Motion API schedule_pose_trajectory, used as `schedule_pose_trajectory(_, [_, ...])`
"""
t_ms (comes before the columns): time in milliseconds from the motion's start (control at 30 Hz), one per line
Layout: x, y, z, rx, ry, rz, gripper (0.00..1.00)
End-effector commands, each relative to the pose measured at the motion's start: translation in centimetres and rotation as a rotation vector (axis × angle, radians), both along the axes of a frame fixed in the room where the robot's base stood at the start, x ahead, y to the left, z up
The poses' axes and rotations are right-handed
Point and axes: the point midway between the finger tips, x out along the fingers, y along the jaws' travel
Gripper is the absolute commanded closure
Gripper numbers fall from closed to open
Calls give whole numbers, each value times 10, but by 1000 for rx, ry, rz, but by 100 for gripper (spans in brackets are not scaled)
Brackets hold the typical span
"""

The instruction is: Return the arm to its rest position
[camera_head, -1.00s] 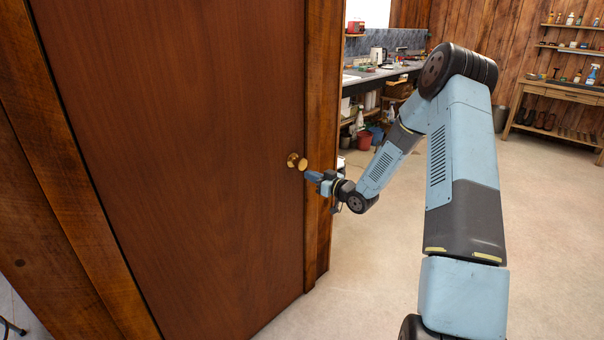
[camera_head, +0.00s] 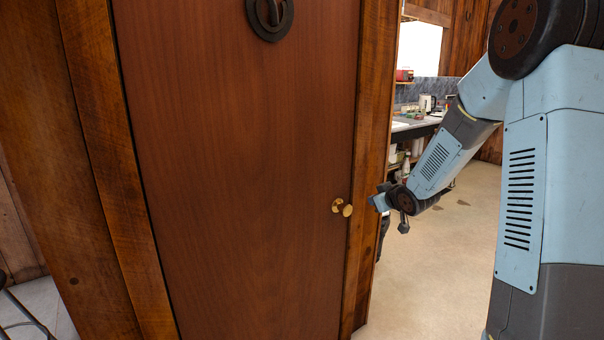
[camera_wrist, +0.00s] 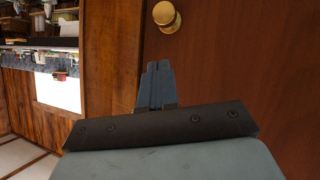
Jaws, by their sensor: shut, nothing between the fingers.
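My arm reaches in from the right of the head view, bent at the elbow, with its end low beside the door frame. My gripper (camera_head: 378,201) is just right of the brass knob, apart from it, and its fingers are together. In the wrist view my gripper (camera_wrist: 155,72) shows as two blue fingers pressed side by side with nothing between them. The brass door knob (camera_head: 346,210) stands out from the brown wooden door (camera_head: 240,170). The knob (camera_wrist: 166,17) also shows in the wrist view, beyond the fingertips.
A wooden door frame (camera_head: 370,150) stands close to my gripper. A dark round ring fitting (camera_head: 270,18) is high on the door. A workbench (camera_head: 415,128) with a kettle and other items is behind. Bare floor (camera_head: 440,260) lies right of the frame.

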Motion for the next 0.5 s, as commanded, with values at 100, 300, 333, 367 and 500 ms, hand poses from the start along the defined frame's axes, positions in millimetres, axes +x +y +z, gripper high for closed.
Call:
schedule_pose_trajectory(100, [-19, -6, 26, -47, 33, -59, 100])
schedule_pose_trajectory(300, [-59, -16, 62, -100, 101, -164, 100])
schedule_pose_trajectory(333, [-66, -16, 67, -105, 112, -180, 100])
schedule_pose_trajectory(367, [-73, -18, 71, -109, 122, -195, 100])
schedule_pose_trajectory(500, [-108, -23, 93, -120, 172, -267, 100])
